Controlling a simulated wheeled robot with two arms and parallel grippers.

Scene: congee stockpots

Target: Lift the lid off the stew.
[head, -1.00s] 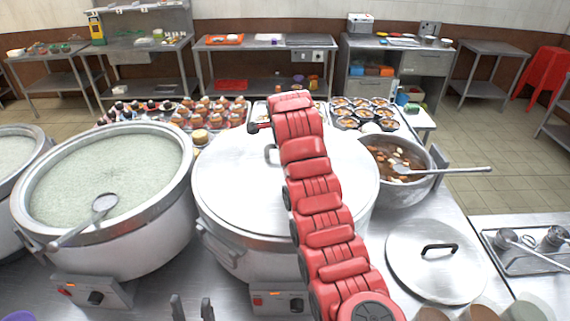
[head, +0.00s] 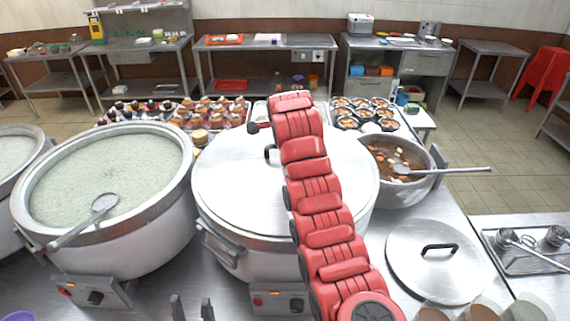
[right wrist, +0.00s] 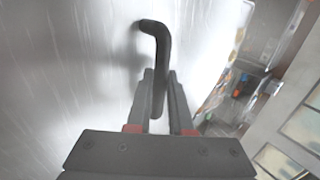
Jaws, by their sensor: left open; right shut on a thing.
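A large pot (head: 265,262) stands in the middle with its broad pale lid (head: 230,185) on, so its contents are hidden. The lid's dark bar handle (head: 269,154) shows beside my red right arm. In the right wrist view my right gripper (right wrist: 161,78) is shut on the handle (right wrist: 155,35), with the pale lid surface (right wrist: 60,70) beyond. In the head view my arm hides the right fingers. My left gripper (head: 191,308) is open and empty at the bottom edge, in front of the middle pot. A smaller open pot of brown stew (head: 385,158) with a ladle stands at right.
An open pot of pale congee (head: 105,180) with a ladle stands close on the left. A loose lid (head: 436,262) lies on the counter at right, near a metal tray (head: 530,255). Jars (head: 205,112) and filled bowls (head: 365,112) stand behind the middle pot.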

